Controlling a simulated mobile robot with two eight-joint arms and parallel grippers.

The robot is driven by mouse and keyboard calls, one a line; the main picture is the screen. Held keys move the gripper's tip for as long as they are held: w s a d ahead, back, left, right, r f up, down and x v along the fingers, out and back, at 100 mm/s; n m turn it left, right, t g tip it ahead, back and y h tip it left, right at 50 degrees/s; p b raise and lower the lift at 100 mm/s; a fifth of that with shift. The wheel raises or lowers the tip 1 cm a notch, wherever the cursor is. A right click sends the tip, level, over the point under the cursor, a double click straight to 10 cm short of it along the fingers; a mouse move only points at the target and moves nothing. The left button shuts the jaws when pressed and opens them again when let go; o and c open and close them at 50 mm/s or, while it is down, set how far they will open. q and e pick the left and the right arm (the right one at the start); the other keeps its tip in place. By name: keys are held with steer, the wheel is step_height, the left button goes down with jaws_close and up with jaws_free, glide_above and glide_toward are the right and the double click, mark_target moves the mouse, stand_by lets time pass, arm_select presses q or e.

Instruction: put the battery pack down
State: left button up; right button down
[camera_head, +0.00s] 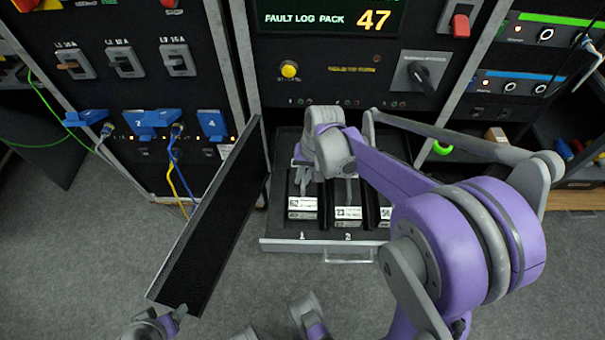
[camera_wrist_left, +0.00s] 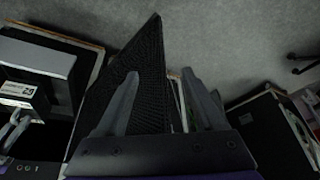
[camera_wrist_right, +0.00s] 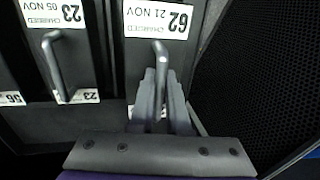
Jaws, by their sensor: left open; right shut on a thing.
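The battery pack (camera_head: 302,208) with a white label sits at bay 1 of the pulled-out drawer (camera_head: 290,246). My right gripper (camera_head: 304,178) is above it. Whether the pack rests fully on the drawer floor is hidden. My left gripper (camera_head: 165,322) is open at the near end of the black mesh door (camera_head: 215,215). In the left wrist view the door's edge (camera_wrist_left: 178,100) lies between its spread fingers (camera_wrist_left: 165,95).
Another pack (camera_head: 347,214), labelled 23, sits at bay 2, and a third (camera_head: 384,214) is partly hidden by my right arm. The display (camera_head: 330,18) reads FAULT LOG PACK 47. Blue plugs and cables (camera_head: 150,122) hang on the left cabinet.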

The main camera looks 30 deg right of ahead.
steer(key=shift+f+b, duration=0.6)
steer(key=shift+f, duration=1.8)
steer(key=shift+f, duration=0.2)
steer(key=c, duration=0.9)
jaws_free()
